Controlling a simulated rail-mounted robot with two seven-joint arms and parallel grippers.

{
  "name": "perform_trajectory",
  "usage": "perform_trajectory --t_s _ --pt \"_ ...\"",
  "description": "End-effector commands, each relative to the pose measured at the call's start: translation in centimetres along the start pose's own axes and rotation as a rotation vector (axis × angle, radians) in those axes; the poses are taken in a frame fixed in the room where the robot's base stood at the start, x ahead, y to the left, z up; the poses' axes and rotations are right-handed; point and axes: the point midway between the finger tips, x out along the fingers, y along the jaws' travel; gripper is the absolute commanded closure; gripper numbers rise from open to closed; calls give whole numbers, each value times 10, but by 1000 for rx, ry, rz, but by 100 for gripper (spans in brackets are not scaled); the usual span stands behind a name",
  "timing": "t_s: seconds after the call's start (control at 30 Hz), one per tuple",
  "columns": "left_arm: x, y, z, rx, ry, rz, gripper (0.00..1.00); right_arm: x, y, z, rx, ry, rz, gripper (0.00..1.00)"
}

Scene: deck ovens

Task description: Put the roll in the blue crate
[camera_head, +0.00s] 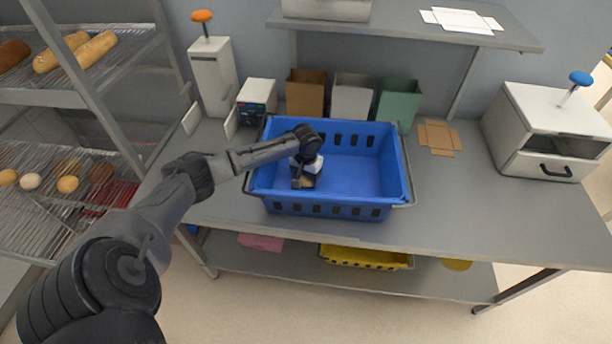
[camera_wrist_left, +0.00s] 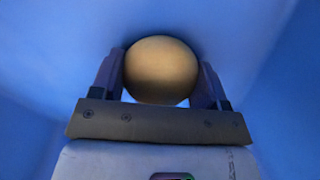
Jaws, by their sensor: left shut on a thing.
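The blue crate (camera_head: 362,172) stands on the grey table. My left arm reaches over its left wall, and my left gripper (camera_head: 302,182) is down inside the crate's left part. In the left wrist view the left gripper (camera_wrist_left: 162,80) is shut on a round tan-brown roll (camera_wrist_left: 161,70), with a finger on each side of it. Blue crate surfaces fill the background there. I cannot tell whether the roll touches the crate floor. My right gripper is not in view.
A rack (camera_head: 60,95) with breads and rolls stands at the left. Brown, white and green bins (camera_head: 398,102) stand behind the crate. A white machine (camera_head: 545,130) with a blue knob is at the right.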

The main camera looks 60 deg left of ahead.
Motion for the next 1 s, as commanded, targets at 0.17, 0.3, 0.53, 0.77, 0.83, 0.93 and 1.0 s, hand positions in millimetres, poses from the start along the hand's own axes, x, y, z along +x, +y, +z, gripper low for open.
perform_trajectory --t_s 0.17,0.3,0.53,0.77,0.83,0.93,1.0 --pt "1 0 0 0 -1 0 18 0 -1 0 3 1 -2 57" --pt "1 0 0 0 -1 0 6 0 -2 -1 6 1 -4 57" --pt "0 0 0 1 0 0 6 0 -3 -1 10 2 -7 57" --pt "-25 0 -1 1 2 1 6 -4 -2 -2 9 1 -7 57" --pt "-38 0 0 2 2 0 6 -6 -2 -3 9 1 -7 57" --pt "-58 0 -1 1 3 1 6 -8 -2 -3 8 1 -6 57" --pt "-71 0 0 1 2 1 6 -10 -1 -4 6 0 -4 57"
